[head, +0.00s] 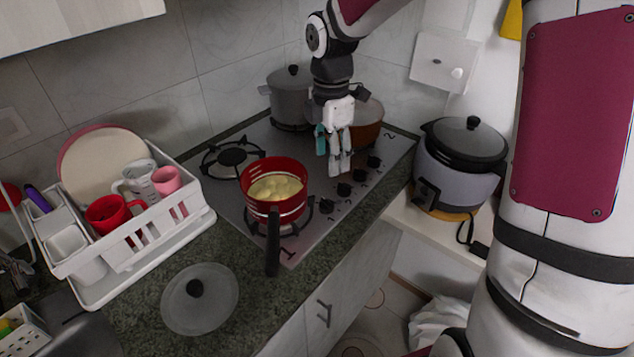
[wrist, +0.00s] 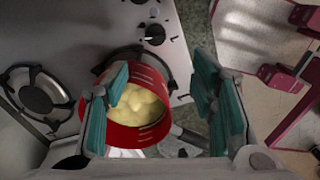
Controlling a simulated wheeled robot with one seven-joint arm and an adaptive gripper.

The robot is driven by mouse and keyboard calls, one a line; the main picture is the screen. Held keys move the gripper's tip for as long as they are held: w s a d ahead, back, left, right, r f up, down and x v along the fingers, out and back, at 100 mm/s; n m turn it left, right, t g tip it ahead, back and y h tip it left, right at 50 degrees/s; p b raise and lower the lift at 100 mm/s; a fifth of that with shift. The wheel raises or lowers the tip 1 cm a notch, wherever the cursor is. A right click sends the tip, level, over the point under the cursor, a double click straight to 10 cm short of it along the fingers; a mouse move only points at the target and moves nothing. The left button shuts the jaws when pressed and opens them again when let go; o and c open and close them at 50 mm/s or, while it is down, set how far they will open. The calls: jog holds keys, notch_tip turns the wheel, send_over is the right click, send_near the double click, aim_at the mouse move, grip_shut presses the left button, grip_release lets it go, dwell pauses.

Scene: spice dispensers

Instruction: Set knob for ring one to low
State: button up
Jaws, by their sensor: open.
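The stove (head: 225,185) has a row of several black knobs along its right side. The knob nearest the front (head: 326,206) is close to the red pot and the printed 1. Knobs also show at the top of the wrist view, one dark with a pale edge (wrist: 153,34). I cannot read any knob's setting. My gripper (head: 333,155) is open and empty, pointing down above the stove near the farther knobs. In the wrist view its teal-padded fingers (wrist: 163,95) are spread apart, the left one overlapping the red pot (wrist: 140,138).
The red pot (head: 262,207) holds yellow food on the front burner, its handle toward the front edge. A grey pot (head: 290,103) and a brown pot (head: 366,130) stand at the back. A glass lid (head: 200,300) and dish rack (head: 135,245) lie left; a cooker (head: 460,165) stands right.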

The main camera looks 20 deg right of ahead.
aim_at(326, 200)
jog(key=shift+n, duration=0.5)
jog(key=f, duration=0.9)
jog(key=w+f, duration=0.1)
jog(key=f, duration=0.4)
jog(key=shift+f, duration=0.25)
jog(key=shift+c, duration=0.3)
jog(key=c, duration=1.1)
